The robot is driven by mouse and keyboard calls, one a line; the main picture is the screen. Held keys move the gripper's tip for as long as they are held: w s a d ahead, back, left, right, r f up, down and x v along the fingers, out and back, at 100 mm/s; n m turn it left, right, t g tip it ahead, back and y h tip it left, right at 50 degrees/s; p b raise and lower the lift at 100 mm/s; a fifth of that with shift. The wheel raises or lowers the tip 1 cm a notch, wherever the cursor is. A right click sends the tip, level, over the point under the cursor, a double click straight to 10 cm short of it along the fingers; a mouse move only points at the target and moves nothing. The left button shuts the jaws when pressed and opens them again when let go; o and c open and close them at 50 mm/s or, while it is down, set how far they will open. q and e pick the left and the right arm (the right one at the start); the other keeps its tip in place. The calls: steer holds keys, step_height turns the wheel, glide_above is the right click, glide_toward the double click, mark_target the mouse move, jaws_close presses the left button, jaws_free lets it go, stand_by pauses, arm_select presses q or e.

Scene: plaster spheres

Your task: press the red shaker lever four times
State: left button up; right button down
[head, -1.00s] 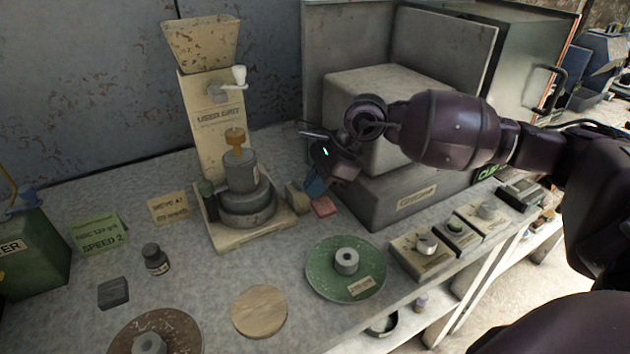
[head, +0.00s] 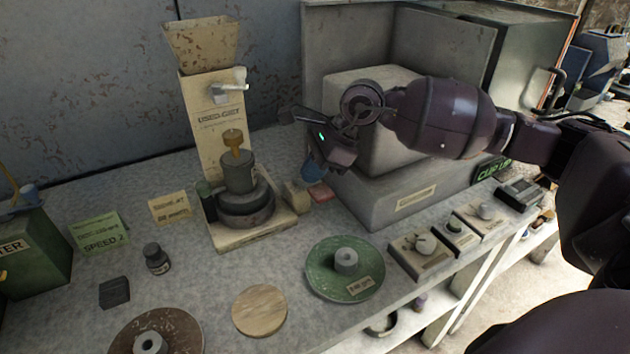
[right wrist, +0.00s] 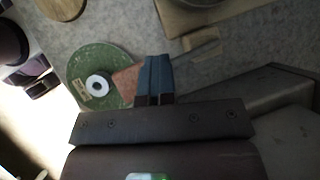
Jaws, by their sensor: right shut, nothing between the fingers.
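The red lever (head: 321,193) is a small flat reddish pad at the right side of the tan-based shaker (head: 245,205), beside a tan block (head: 297,196). My right gripper (head: 312,173) is shut and empty, its blue fingertips pointing down just above the lever. I cannot tell whether they touch it. In the right wrist view the shut blue fingers (right wrist: 154,75) partly cover the reddish lever (right wrist: 126,82). My left gripper is not in view.
A grey machine block (head: 370,190) stands close to the right of the lever. A green plate (head: 320,285) with a grey ring lies in front. Small switch boxes (head: 420,256) line the bench edge. A hopper (head: 202,45) rises behind the shaker.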

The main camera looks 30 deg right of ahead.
mark_target(307, 185)
steer(key=shift+w+r, duration=0.2)
steer(key=shift+r, duration=0.65)
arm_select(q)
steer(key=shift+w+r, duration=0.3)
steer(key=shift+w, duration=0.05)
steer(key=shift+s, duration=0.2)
arm_select(e)
steer(key=shift+w+r, duration=0.1)
steer(key=shift+w+r, duration=0.1)
steer(key=shift+r, duration=0.05)
steer(key=shift+w+r, duration=0.2)
steer(key=shift+r, duration=0.3)
steer(key=shift+w+r, duration=0.15)
steer(key=shift+r, duration=0.3)
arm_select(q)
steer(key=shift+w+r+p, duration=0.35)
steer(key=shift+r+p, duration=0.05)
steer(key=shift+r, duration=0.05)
arm_select(e)
steer(key=shift+w+r, duration=0.3)
steer(key=shift+r, duration=0.25)
steer(key=shift+w+r, duration=0.25)
steer(key=shift+r, duration=0.3)
